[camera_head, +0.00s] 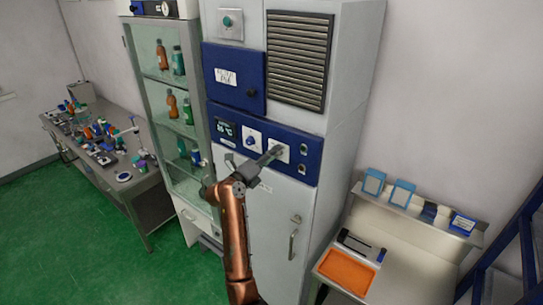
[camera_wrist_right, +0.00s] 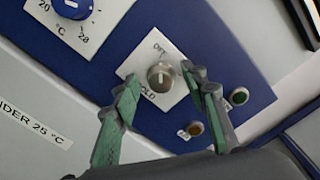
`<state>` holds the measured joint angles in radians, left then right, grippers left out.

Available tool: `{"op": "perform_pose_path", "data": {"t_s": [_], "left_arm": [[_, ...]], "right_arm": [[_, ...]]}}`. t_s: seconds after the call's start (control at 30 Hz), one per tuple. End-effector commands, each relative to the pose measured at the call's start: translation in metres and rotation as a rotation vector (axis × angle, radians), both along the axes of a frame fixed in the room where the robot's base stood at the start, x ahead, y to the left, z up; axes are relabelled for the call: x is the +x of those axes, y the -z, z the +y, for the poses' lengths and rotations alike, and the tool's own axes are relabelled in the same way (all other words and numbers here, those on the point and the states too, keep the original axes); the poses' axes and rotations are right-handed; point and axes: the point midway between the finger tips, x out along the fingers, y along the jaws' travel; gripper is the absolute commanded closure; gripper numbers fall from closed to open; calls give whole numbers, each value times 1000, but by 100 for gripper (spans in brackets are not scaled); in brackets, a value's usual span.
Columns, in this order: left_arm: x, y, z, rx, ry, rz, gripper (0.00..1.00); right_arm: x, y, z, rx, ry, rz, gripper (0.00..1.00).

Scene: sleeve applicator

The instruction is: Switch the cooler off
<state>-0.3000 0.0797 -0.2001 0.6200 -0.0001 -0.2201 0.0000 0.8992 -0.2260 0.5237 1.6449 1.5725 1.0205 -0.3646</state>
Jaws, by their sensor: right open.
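The cooler (camera_head: 272,225) is a tall pale grey cabinet with a blue control panel (camera_head: 229,111) across its middle. In the right wrist view a silver knob (camera_wrist_right: 160,76) sits on a white plate marked OFF at the top and COLD at the lower left. A pale line crosses the knob; I cannot tell for sure which mark it points to. My right gripper (camera_head: 271,156) is open in front of this plate, its green-padded fingers (camera_wrist_right: 163,86) spread on either side of the knob in the picture. I see no contact. My left gripper is not in view.
A blue temperature dial (camera_wrist_right: 72,6) is left of the knob. A green button (camera_wrist_right: 239,96) and an amber button (camera_wrist_right: 194,129) are at its right and below. A glass cabinet (camera_head: 151,99) with bottles stands left; a bench with an orange tray (camera_head: 346,272) stands right.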

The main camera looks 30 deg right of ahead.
Motion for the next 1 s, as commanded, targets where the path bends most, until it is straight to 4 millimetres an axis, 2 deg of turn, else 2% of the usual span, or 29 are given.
{"op": "perform_pose_path", "data": {"t_s": [0.27, 0.7, 0.83, 1.0], "left_arm": [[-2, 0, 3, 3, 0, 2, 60], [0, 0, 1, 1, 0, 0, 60], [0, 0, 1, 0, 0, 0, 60], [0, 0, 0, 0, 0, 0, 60]], "right_arm": [[0, -6, 0, 1, 1, -3, 60], [0, -83, 0, 0, 1, -3, 60], [0, -95, 0, 0, 1, -2, 60], [0, -101, 0, 0, 0, 0, 60]]}}
